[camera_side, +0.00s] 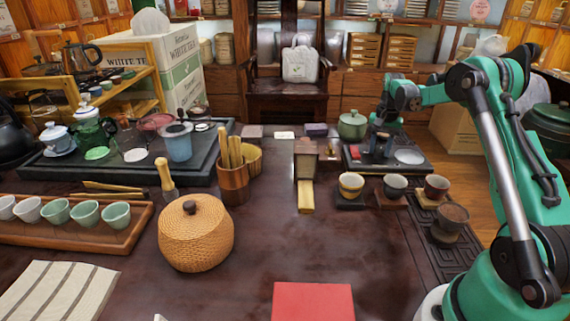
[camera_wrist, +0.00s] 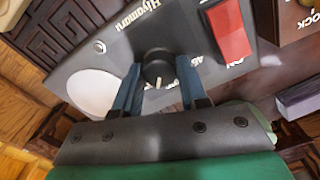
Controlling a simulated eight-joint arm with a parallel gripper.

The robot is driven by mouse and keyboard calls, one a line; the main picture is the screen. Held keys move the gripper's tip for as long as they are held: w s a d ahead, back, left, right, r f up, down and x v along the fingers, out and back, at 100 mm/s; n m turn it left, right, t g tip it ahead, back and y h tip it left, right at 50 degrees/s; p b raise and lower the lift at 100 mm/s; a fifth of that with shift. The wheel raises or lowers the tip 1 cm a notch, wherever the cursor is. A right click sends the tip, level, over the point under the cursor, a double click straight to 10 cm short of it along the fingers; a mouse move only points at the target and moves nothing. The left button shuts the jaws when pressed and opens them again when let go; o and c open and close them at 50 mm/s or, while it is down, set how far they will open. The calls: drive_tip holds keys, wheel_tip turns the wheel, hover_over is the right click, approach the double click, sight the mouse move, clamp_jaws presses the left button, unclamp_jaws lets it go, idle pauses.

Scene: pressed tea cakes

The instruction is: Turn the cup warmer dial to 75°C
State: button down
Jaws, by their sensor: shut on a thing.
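The cup warmer (camera_side: 432,170) is a dark flat unit on the table at right centre in the side view, with a pale round plate (camera_side: 408,156). In the wrist view its grey panel (camera_wrist: 118,62) bears the word "Hiyamaru", and the pale plate (camera_wrist: 93,92) lies to the left. The black dial (camera_wrist: 157,66) has a white pointer mark facing the bottom of the picture. My gripper (camera_wrist: 159,84) is shut on the dial, one blue finger on each side. In the side view my gripper (camera_side: 381,145) points down over the warmer. The temperature marks are not readable.
A red rocker switch (camera_wrist: 228,32) sits beside the dial. A green lidded pot (camera_side: 352,126) stands just behind the warmer. Several small cups on coasters, including a yellow one (camera_side: 351,184), stand in front. A woven lidded basket (camera_side: 196,240) is further left.

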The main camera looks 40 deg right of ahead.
sight(379, 149)
drive_tip(key=shift+m, duration=2)
drive_tip(key=shift+c, duration=2.4)
unclamp_jaws()
drive_tip(key=shift+r, duration=2.85)
